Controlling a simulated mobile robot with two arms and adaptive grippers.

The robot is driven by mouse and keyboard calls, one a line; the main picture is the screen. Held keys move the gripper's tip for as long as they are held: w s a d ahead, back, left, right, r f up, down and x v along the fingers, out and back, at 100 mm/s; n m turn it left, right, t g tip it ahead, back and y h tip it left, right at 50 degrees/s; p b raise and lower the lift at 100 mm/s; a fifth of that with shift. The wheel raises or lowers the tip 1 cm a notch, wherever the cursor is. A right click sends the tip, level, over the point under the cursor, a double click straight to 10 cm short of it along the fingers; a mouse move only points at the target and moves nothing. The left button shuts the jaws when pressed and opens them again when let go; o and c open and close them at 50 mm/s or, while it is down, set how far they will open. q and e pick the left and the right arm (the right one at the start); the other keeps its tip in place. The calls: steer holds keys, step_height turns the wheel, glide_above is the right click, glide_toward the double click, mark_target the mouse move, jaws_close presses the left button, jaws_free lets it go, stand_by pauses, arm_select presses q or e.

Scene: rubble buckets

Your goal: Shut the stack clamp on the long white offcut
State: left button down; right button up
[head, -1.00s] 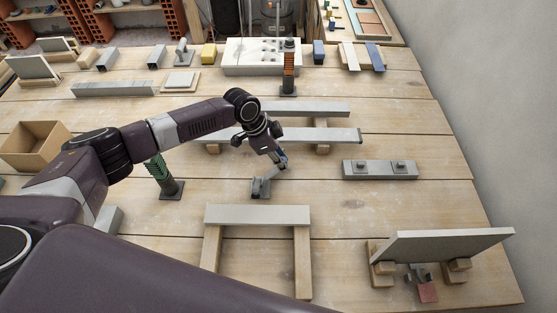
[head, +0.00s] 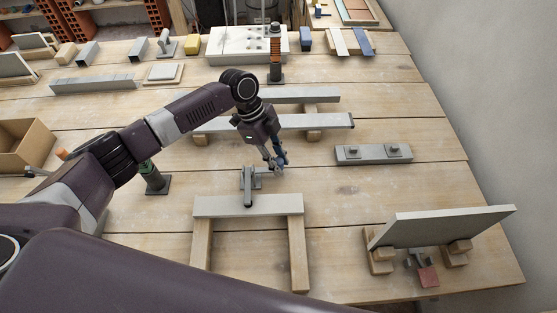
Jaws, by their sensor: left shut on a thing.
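The long pale offcut (head: 215,207) lies across two wooden battens (head: 298,255) in the front middle of the bench. The stack clamp (head: 254,183) is a grey metal clamp on a small plate just behind it. Its arm points forward, with its dark tip over the middle of the offcut; I cannot tell if the tip presses on it. My left gripper (head: 276,166) is beside the clamp on the right, shut on what looks like the clamp's handle, mostly hidden by the fingers. My right gripper is not in view.
A grey bar with two knobs (head: 374,154) lies to the right. A tilted slab (head: 440,227) on wooden blocks stands at the front right, by a red-ended clamp (head: 428,276). Long bars (head: 320,122) on blocks lie behind my gripper. A green-handled post (head: 155,178) stands left.

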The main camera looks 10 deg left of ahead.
arm_select(q)
steer(key=shift+s, duration=0.1)
stand_by(0.3)
steer(key=c, duration=1.7)
jaws_free()
steer(key=shift+s, duration=0.1)
steer(key=shift+o, duration=0.2)
steer(key=shift+a+r, duration=0.1)
steer(key=shift+r, duration=0.2)
steer(key=v, duration=1.1)
steer(key=shift+r, duration=0.15)
steer(key=shift+a, duration=0.1)
